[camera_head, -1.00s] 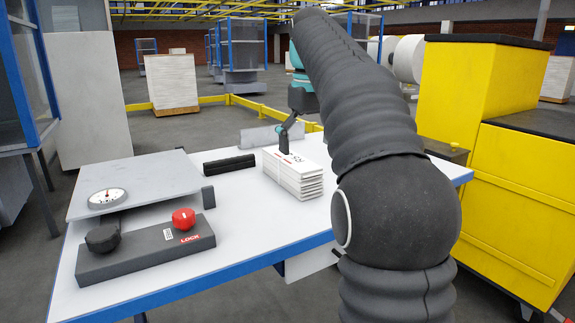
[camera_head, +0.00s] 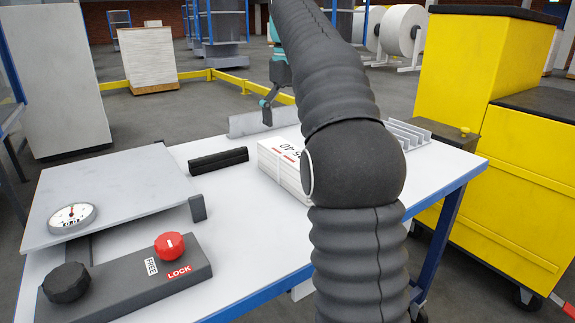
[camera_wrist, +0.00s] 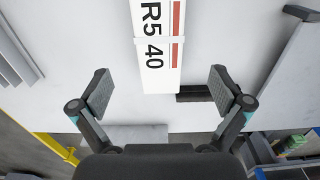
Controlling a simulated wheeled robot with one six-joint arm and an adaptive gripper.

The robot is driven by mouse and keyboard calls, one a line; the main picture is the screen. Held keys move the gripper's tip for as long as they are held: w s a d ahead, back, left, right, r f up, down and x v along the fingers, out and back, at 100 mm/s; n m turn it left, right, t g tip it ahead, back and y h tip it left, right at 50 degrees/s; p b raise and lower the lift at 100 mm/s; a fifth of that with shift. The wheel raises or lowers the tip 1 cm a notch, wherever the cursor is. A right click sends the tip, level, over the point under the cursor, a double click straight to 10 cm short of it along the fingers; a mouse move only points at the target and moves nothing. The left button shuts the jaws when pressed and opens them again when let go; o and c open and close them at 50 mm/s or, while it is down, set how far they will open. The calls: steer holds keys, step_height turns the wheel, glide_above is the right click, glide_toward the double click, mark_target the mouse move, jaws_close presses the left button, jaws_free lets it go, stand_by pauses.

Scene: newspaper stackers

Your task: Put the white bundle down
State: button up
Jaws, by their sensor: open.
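The white bundle (camera_head: 280,165) is a stack of folded papers lying flat on the white table (camera_head: 225,210). Its top shows in the wrist view (camera_wrist: 158,50), with "R5 40" printed in black and red bars beside it. My gripper (camera_wrist: 160,92) is open and empty, its two pads wide apart, with the near end of the bundle just ahead of and between them. In the head view my gripper (camera_head: 267,108) is behind the bundle, apart from it. My arm hides the bundle's right part in the head view.
A black bar (camera_head: 218,161) lies left of the bundle. A scale plate (camera_head: 120,195) with a dial and a panel with black and red knobs (camera_head: 130,275) fill the table's left. A ribbed grey rack (camera_head: 408,135) stands at the back right. A yellow cabinet (camera_head: 480,70) is beyond it.

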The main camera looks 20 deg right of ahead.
mark_target(291, 152)
step_height(291, 152, down, 6)
steer(key=shift+d+b, duration=0.15)
steer(key=shift+b, duration=0.35)
steer(key=shift+s+f+b, duration=0.15)
steer(key=shift+f+b, duration=0.2)
steer(key=shift+f, duration=1.15)
steer(key=shift+s+f+b, duration=0.15)
steer(key=shift+f+b, duration=0.2)
steer(key=shift+f, duration=1.1)
steer(key=c, duration=1.9)
steer(key=shift+r, duration=0.15)
steer(key=shift+r, duration=0.65)
step_height(291, 152, up, 3)
steer(key=shift+f+p, duration=0.1)
steer(key=shift+p, duration=0.5)
steer(key=s+d+r+p, duration=0.1)
steer(key=s+d+r, duration=0.5)
steer(key=d, duration=0.3)
steer(key=shift+s+d+r, duration=0.15)
steer(key=shift+s+r, duration=0.25)
steer(key=shift+s, duration=0.05)
